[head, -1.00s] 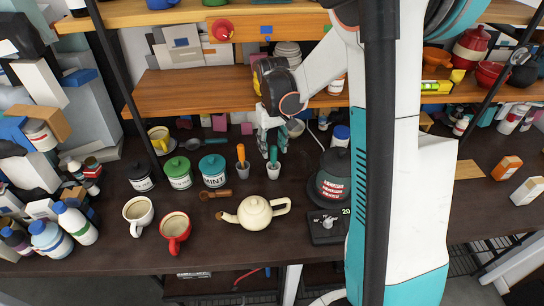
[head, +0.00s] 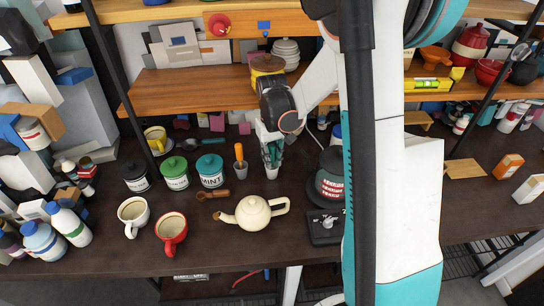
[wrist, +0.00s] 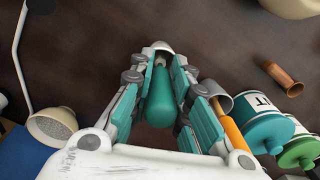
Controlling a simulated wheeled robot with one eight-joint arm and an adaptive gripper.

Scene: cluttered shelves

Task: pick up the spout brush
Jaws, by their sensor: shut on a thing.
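A teal-handled tool, taken as the spout brush (wrist: 160,98), stands between my gripper's fingers in the wrist view. Its lower end goes into a small grey cup (head: 273,174) on the dark counter, so its head is hidden. My gripper (head: 271,153) points down over this cup, with its fingers closed around the teal handle; it also shows in the wrist view (wrist: 162,76). In the head view the fingers hide most of the handle.
Close on the left, an orange-handled tool (head: 239,153) stands in a similar cup (head: 241,170). A cream teapot (head: 253,212) is in front, and teal (head: 210,171) and green (head: 175,174) canisters stand left. A wooden shelf (head: 200,92) is behind the arm.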

